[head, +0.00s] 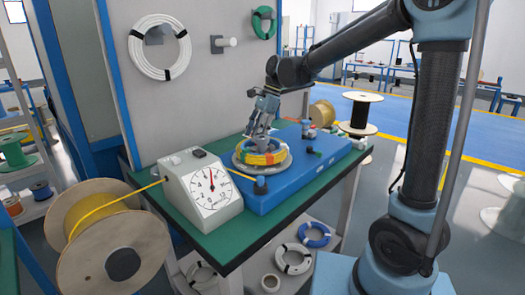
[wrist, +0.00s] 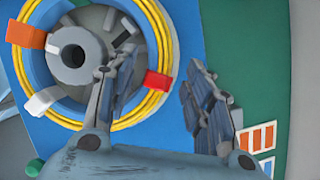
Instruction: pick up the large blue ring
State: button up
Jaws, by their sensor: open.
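A yellow cable coil (head: 262,157) with red and orange tabs lies on the blue bench machine. In the wrist view, the yellow coil (wrist: 161,55) encloses a blue-grey ring-shaped band (wrist: 140,62) around a dark round hub (wrist: 73,55). A separate blue coil with pale ties (head: 314,235) lies on the lower shelf; I cannot tell which is the large blue ring. My gripper (head: 262,128) is open over the yellow coil, pointing down. In the wrist view my gripper (wrist: 152,70) has one finger over the coil's inside and one outside its right edge. Whether they touch is unclear.
A white gauge box (head: 203,188) stands left of the machine, on the green tabletop (head: 232,240). A large yellow-cable spool (head: 115,250) is at the front left. White (head: 160,47) and green (head: 264,22) coils hang on the panel behind. The blue floor on the right looks open.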

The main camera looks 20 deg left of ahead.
jog(key=shift+s+a+f, duration=0.1)
jog(key=shift+a+f, duration=0.05)
jog(key=shift+f, duration=0.3)
grip_shut()
jog(key=shift+r, duration=0.1)
